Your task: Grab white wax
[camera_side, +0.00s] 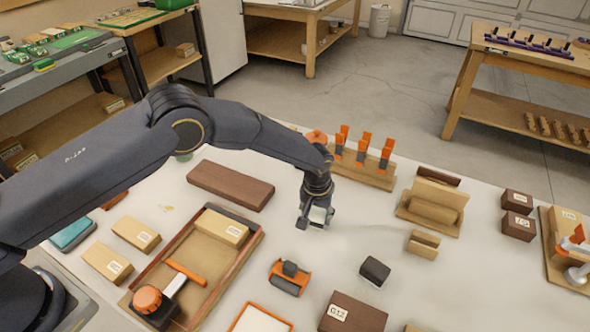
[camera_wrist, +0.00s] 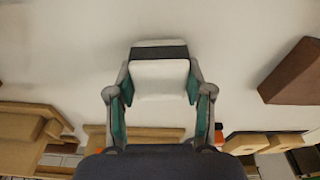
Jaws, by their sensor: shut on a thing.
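The white wax (camera_wrist: 158,78) is a pale block with a dark band along its far side in the wrist view. My gripper (camera_wrist: 160,92) is shut on it, with one green-padded finger against its left side and one against its right. In the side view my gripper (camera_side: 316,217) points down at the middle of the pale bench top. The wax is too small and pale there to make out clearly between the fingers. I cannot tell whether it touches the bench.
A dark brown block (camera_side: 231,185) lies left of my gripper. A wooden rack with orange-handled tools (camera_side: 362,165) stands behind it. An orange and black tool (camera_side: 289,277) and a small dark block (camera_side: 375,271) lie in front. A tray (camera_side: 216,262) holds a hammer. Bare bench surrounds the gripper.

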